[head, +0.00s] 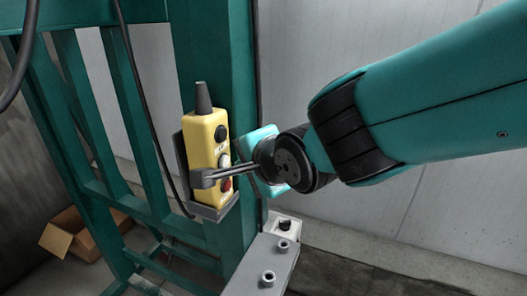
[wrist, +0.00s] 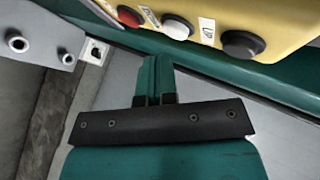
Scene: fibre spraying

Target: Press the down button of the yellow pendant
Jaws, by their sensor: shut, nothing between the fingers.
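The yellow pendant (head: 204,135) hangs upright on the teal column in the head view, with a black top button (head: 221,132), a pale middle button (head: 223,161) and a red bottom button (head: 226,185). I cannot read the labels. My gripper (head: 203,179) is shut and empty, its fingers crossing the pendant's lower half in the head view. In the wrist view its fingers (wrist: 157,72) appear below the middle button; contact is not clear.
The teal column (head: 215,55) stands behind the pendant. A grey bracket (head: 262,266) with bolts and a small white box (head: 286,227) lie below right. A cable (head: 150,115) hangs at left. A cardboard box (head: 80,232) sits on the floor.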

